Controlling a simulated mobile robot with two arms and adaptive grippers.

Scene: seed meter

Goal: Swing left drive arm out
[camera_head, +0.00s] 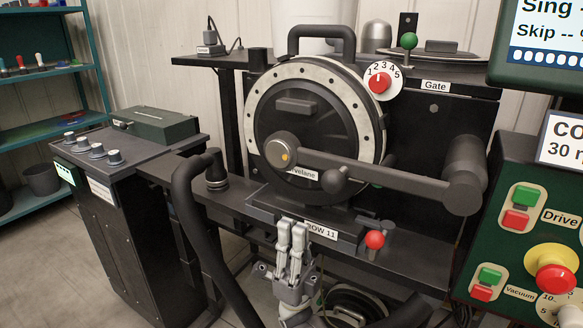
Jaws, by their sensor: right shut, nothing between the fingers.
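The seed meter (264,120), a round black housing with a pale bolted ring, stands at the centre. The drive arm (400,178), a dark bar, lies across the meter's front from a round hub (281,150) to a thick dark cylinder (464,175) at right. A round dark knob (336,180) sits on the bar and partly covers a label. My right gripper (292,226) is shut and empty, fingers pointing up, below the meter by the ROW 11 label (322,231). It is apart from the drive arm. My left gripper is not in view.
A red ball knob (375,239) is just right of my right gripper. A thick black hose (190,215) curves down at left. A numbered dial (381,80) and green knob (409,41) are above. A green control panel (500,240) stands at right.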

